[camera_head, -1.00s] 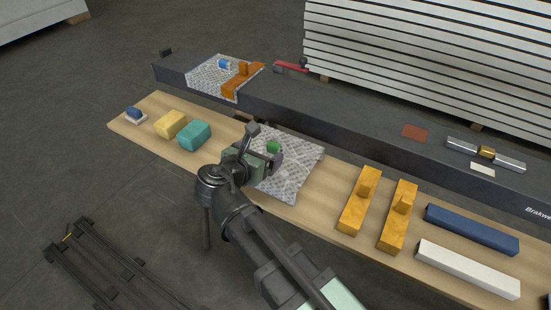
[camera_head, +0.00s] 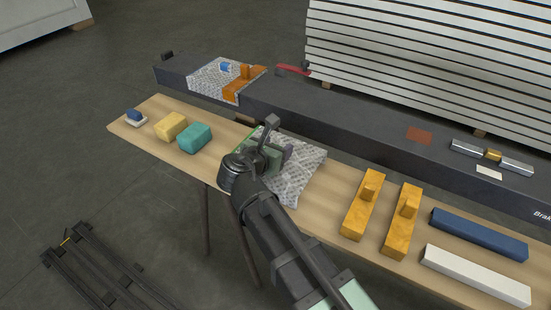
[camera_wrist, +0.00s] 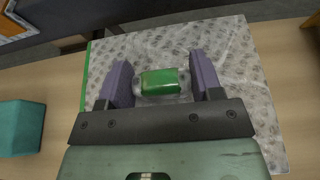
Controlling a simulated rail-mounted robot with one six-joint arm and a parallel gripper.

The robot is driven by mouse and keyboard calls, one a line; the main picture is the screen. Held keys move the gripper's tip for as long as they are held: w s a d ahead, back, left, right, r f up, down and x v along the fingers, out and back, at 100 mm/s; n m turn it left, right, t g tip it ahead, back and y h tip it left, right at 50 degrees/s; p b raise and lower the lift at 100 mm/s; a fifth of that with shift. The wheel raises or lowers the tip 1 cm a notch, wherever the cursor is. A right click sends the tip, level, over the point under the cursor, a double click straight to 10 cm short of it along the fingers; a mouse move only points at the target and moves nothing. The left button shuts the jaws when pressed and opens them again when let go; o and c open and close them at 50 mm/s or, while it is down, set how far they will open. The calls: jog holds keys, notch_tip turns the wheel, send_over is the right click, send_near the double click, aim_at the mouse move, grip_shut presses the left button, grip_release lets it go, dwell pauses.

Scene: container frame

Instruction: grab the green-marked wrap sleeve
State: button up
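The wrap sleeve is a grey-white patterned sheet (camera_head: 306,163) lying on the wooden bench. In the wrist view the sheet (camera_wrist: 245,100) has a green strip along its left edge and a green grip piece (camera_wrist: 160,83) with pale ends near its far middle. My gripper (camera_wrist: 162,82) is open, with one purple finger on each side of the green piece. A small gap shows on both sides, and I cannot tell whether the fingertips touch the sheet. In the head view my gripper (camera_head: 272,158) is over the sheet and hides the green piece.
Teal (camera_head: 195,137) and yellow (camera_head: 171,126) blocks lie left of the sheet. Two orange handled blocks (camera_head: 363,205) stand to the right, then blue (camera_head: 478,234) and white (camera_head: 475,275) bars. A long dark beam (camera_head: 340,118) runs behind the bench, carrying another wrapped sheet (camera_head: 212,78).

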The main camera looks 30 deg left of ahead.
jog(key=shift+c, duration=1.2)
notch_tip(320, 180, up, 20)
jog(key=p, duration=2)
